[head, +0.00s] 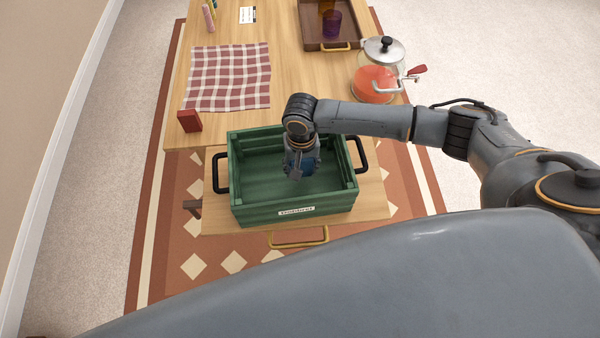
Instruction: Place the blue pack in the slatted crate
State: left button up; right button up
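The slatted crate (258,213) is green with black side handles and a white label on its near side. It stands on a wooden board in front of the table. My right gripper (297,174) points down inside the crate, right of its middle. A patch of blue (308,172), likely the blue pack, shows at the fingers, mostly covered by the gripper. Whether the fingers are closed on it, and whether it touches the crate floor, is hidden. My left gripper is out of view.
A red box (189,121) stands at the table's near left corner. A checked cloth (228,78) lies behind it. A drink dispenser (377,72) with red liquid stands at the right edge. A wooden tray (310,38) holds cups at the back. The crate's left part is empty.

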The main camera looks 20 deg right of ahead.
jog(key=shift+f, duration=2.05)
jog(key=o, duration=1.2)
jog(key=shift+f, duration=0.1)
notch_tip(320, 180, up, 12)
jog(key=shift+r, duration=0.2)
